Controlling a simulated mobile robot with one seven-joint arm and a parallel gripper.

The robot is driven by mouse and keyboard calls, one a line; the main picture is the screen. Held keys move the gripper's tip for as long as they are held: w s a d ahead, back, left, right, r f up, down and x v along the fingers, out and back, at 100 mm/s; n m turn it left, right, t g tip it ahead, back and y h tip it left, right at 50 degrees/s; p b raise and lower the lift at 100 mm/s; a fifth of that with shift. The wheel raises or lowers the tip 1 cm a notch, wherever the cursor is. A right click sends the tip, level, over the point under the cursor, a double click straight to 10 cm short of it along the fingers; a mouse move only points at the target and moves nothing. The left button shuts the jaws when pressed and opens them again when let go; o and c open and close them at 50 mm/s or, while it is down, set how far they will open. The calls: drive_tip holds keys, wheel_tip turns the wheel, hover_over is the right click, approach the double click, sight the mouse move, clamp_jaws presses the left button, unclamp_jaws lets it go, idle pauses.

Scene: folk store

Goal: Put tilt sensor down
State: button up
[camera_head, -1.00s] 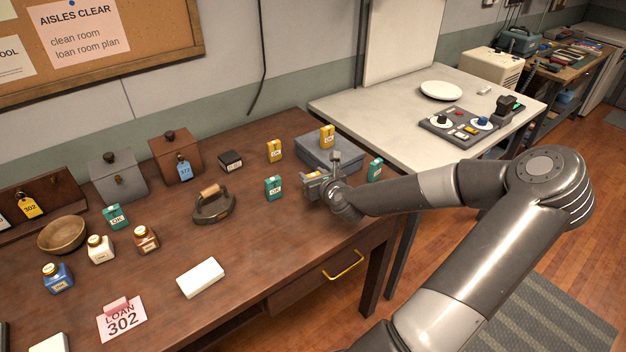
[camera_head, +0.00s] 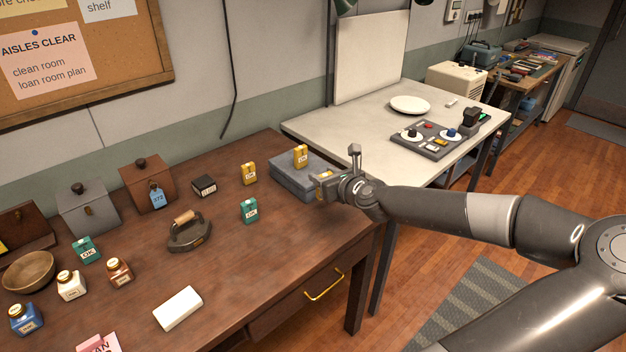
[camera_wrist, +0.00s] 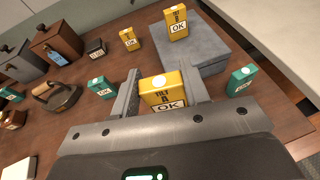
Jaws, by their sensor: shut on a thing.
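My gripper (camera_head: 326,180) is shut on a yellow tilt sensor (camera_wrist: 165,92) with an OK label. The held sensor sits between the two fingers in the wrist view, and a small part of it (camera_head: 323,175) shows in the head view. The gripper is at the front right of a grey block (camera_head: 284,181). A second yellow sensor (camera_head: 301,156) stands upright on that block, also seen in the wrist view (camera_wrist: 176,22). A third yellow box (camera_head: 249,173) stands on the wooden desk left of the block. Whether the held sensor touches the desk is unclear.
A teal box (camera_head: 249,210) stands left of my gripper; another teal box (camera_wrist: 241,80) stands to its right in the wrist view. An iron (camera_head: 189,233) and a white block (camera_head: 178,308) are further left. The wooden desk's front middle (camera_head: 265,260) is clear.

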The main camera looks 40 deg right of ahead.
drive_tip(key=shift+s+d+r, duration=0.15)
drive_tip(key=shift+s+r, duration=0.05)
drive_tip(key=shift+d+r, duration=0.1)
drive_tip(key=shift+d, duration=0.15)
drive_tip(key=w+d+r+n+y, duration=0.3)
drive_tip(key=d+r+n+y, duration=0.4)
drive_tip(key=d, duration=0.6)
drive_tip(key=shift+m+g+y, duration=0.3)
drive_tip(key=shift+y, duration=0.1)
drive_tip(key=shift+w+a+f, duration=0.65)
drive_tip(key=shift+w+f, duration=1.15)
drive_tip(key=shift+w, duration=0.05)
drive_tip(key=shift+w+a+f, duration=0.7)
drive_tip(key=shift+w+f, duration=1.05)
drive_tip(key=shift+w, duration=0.15)
drive_tip(key=shift+w+a+f, duration=0.65)
drive_tip(key=shift+w+f, duration=1.15)
drive_tip(key=shift+w, duration=0.05)
drive_tip(key=shift+f, duration=0.15)
drive_tip(key=o, duration=1)
